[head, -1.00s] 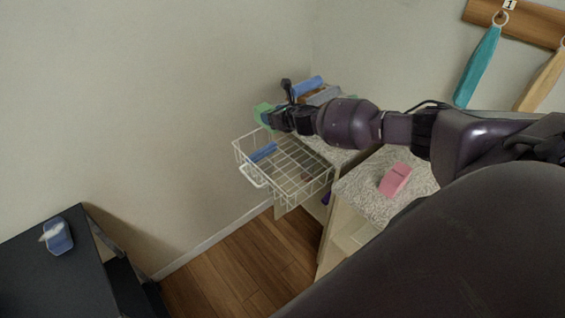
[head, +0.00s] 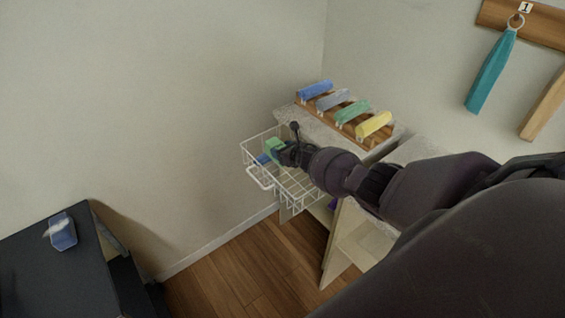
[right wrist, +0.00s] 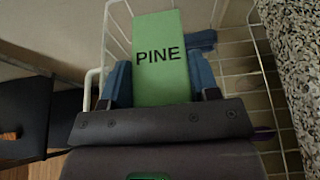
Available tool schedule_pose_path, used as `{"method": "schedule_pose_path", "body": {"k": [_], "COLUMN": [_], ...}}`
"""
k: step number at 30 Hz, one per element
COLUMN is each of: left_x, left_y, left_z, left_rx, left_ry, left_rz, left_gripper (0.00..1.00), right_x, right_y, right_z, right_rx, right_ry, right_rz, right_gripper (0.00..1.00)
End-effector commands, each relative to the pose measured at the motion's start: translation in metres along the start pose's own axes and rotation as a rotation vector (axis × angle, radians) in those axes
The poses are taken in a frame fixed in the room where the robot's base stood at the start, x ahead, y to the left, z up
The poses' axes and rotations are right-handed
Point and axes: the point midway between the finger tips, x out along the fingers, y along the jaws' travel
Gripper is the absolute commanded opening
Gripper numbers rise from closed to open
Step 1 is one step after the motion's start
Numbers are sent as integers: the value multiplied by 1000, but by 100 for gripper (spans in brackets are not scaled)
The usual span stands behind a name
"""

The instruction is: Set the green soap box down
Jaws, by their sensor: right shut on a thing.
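The green soap box (head: 274,145) is between the fingers of my right gripper (head: 280,152), at the upper part of the white wire basket (head: 248,152). In the right wrist view the green box (right wrist: 160,60) reads "PINE" and sits between the two blue-grey fingers (right wrist: 160,82), with the basket's wires (right wrist: 245,62) around and below it. I cannot tell whether the box touches the basket. A blue thing (head: 262,159) lies in the basket beside the green box; it also shows in the right wrist view (right wrist: 202,40). My left gripper is not in view.
A wooden rack (head: 338,124) with blue, grey, green and yellow pieces stands on the speckled shelf top (head: 300,116) behind the basket. A dark table (head: 75,285) with a blue soap dish (head: 62,232) is at the left.

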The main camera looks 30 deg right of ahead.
Motion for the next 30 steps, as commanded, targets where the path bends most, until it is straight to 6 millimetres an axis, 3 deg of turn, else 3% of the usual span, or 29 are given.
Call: {"method": "schedule_pose_path", "body": {"k": [6,15,30], "left_x": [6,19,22], "left_y": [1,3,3], "left_z": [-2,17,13], "left_rx": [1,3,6], "left_ry": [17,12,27], "left_rz": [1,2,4], "left_gripper": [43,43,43], "right_x": [5,17,19], "right_y": [-1,0,-1], "right_z": [-12,-42,-46], "right_rx": [1,2,-1], "right_ry": [0,0,0], "right_rz": [-1,-1,0], "right_gripper": [29,29,29]}}
